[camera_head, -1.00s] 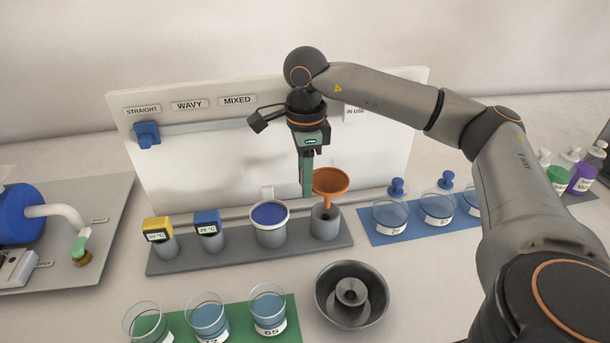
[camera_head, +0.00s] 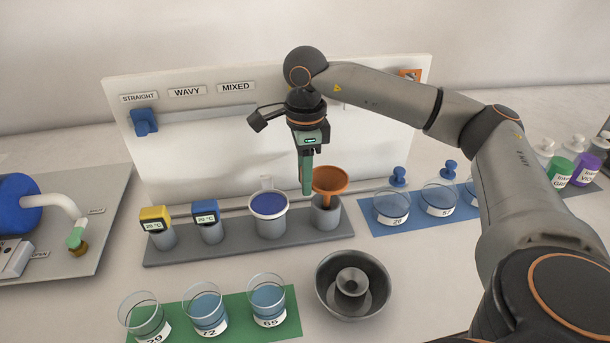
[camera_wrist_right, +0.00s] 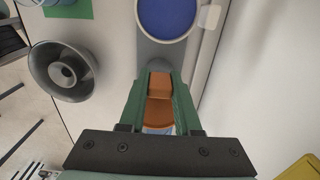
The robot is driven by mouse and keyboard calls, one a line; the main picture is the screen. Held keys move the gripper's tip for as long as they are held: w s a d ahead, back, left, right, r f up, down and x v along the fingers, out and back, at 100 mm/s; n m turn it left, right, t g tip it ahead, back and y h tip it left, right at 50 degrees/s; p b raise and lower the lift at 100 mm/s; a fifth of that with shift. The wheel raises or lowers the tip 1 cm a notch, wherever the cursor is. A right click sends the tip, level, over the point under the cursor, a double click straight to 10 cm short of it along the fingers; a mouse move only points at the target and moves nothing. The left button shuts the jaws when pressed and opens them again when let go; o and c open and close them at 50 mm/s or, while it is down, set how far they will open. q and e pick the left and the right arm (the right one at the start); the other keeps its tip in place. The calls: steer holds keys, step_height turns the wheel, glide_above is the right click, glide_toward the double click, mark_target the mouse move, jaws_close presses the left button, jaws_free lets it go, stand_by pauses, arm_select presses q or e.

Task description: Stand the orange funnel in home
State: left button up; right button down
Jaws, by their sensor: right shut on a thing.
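The orange funnel (camera_head: 331,180) is upright, mouth up, at the grey cylindrical holder (camera_head: 325,215) on the right end of the grey rack (camera_head: 222,250). Its stem meets the holder's top; how deep it goes is hidden. My right gripper (camera_head: 306,190) points down at the funnel's left side. In the right wrist view its green fingers (camera_wrist_right: 160,92) are shut on an orange part of the funnel (camera_wrist_right: 159,108). My left gripper is out of view. No label reading home is visible.
A blue-topped cup (camera_head: 268,204) stands close left of the holder, with two thermometer blocks beyond. A grey bowl (camera_head: 353,284) is in front. Glass beakers stand on the green mat (camera_head: 291,323) and blue mat (camera_head: 382,228). A white board (camera_head: 240,140) rises behind.

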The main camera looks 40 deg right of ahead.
steer(key=shift+f, duration=0.15)
steer(key=shift+f+b, duration=0.55)
steer(key=shift+f, duration=0.05)
steer(key=shift+f, duration=0.25)
steer(key=shift+f+b, duration=0.4)
steer(key=shift+b, duration=0.05)
steer(key=shift+f, duration=0.35)
steer(key=shift+f+b, duration=0.3)
steer(key=shift+b, duration=0.2)
steer(key=c, duration=0.5)
jaws_free()
